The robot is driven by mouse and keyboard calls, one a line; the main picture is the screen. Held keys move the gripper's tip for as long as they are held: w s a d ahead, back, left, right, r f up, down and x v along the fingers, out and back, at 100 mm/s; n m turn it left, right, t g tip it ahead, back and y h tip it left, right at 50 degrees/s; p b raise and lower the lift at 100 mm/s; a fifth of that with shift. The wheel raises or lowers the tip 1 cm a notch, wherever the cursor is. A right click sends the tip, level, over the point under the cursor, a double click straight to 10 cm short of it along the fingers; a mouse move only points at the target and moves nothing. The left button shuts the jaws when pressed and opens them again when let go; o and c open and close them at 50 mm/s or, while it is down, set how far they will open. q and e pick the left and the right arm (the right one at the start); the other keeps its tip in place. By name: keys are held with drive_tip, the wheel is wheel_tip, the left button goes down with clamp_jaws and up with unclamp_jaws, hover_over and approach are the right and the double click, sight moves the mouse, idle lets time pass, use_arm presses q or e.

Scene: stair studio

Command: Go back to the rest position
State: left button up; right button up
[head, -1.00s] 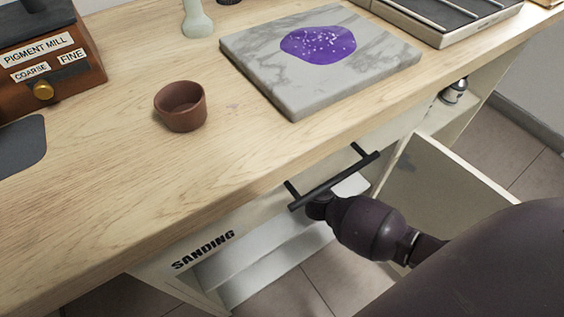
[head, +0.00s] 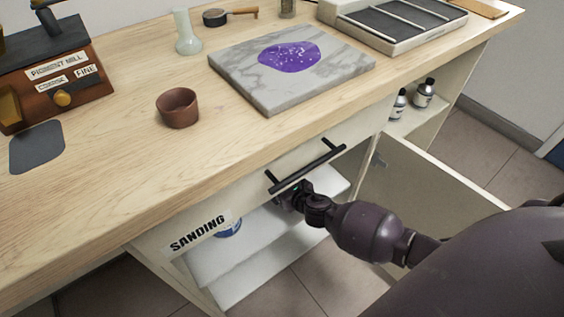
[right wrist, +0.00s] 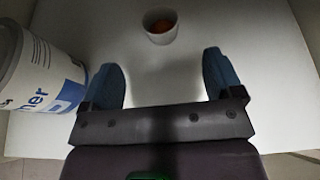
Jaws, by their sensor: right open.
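My right gripper shows in the right wrist view (right wrist: 162,82) with its two blue fingertips wide apart and nothing between them. It is inside the cabinet's lower compartment, over a white shelf (right wrist: 185,60). A small white cup (right wrist: 160,37) with something orange in it stands beyond the fingertips, apart from them. A white and blue can (right wrist: 38,80) stands close beside the left finger. In the head view my right arm comes in from the right and reaches under the drawer handle (head: 306,167); its fingertips are hidden there. My left gripper is not in view.
An open cabinet door (head: 420,190) stands right beside my right arm. The wooden worktop (head: 130,180) overhangs the compartment. On it are a brown cup (head: 178,108), a marble slab (head: 300,87) with purple powder, and a pigment mill (head: 60,75). Two bottles stand on a right shelf (head: 424,93).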

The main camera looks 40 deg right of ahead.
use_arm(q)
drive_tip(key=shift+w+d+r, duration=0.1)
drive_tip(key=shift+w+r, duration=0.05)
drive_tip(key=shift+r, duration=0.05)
use_arm(e)
drive_tip(key=shift+s+r+m, duration=0.25)
drive_tip(key=shift+m, duration=0.05)
use_arm(q)
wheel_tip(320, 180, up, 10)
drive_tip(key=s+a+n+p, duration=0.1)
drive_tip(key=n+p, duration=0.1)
drive_tip(key=p, duration=1.4)
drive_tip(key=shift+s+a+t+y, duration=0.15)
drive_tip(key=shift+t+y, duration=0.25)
use_arm(e)
drive_tip(key=s+a+r+m+g, duration=0.1)
drive_tip(key=s+r+m, duration=0.6)
drive_tip(key=s+m, duration=0.4)
drive_tip(key=s+a+r+m, duration=0.1)
drive_tip(key=s+r+m, duration=0.6)
drive_tip(key=s+m, duration=0.5)
drive_tip(key=s+r+m+g, duration=0.1)
drive_tip(key=s+r+m, duration=0.7)
drive_tip(key=s+m, duration=0.3)
drive_tip(key=shift+s+a+m+g, duration=0.3)
drive_tip(key=shift+s+a+m, duration=0.1)
drive_tip(key=shift+s, duration=0.3)
